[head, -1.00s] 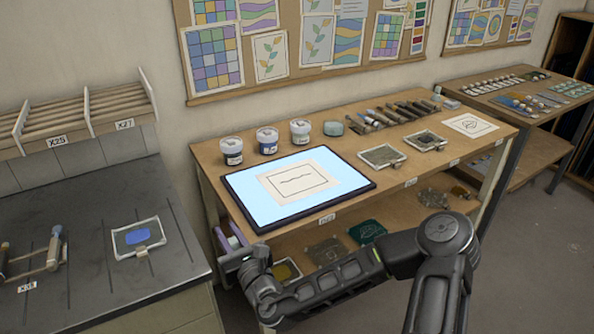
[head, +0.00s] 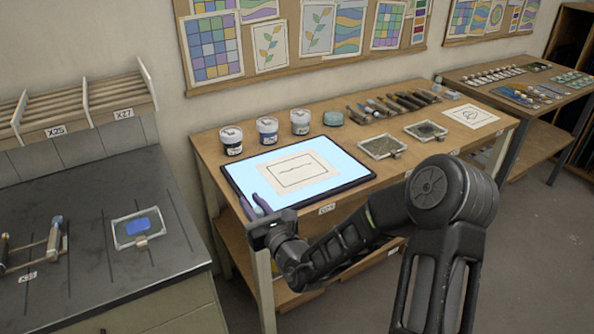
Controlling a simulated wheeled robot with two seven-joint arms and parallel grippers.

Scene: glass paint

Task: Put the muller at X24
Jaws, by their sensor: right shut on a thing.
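My right gripper (head: 257,205) is at the near left corner of the light panel on the wooden table, seen from behind. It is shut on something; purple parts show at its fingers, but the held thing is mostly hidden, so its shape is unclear. I take it to be the muller. The rack labels read X25 (head: 55,131) and X27 (head: 123,114). The label on the table's front edge (head: 327,209) is too small to read surely. I cannot make out X24. My left gripper is out of view.
The lit panel (head: 230,172) carries a drawing sheet. Paint jars (head: 267,130), tools (head: 395,104) and two framed plates (head: 383,146) stand behind and right of it. The dark bench (head: 90,290) at left holds a slab with blue paint (head: 120,238) and a rod stand (head: 55,235).

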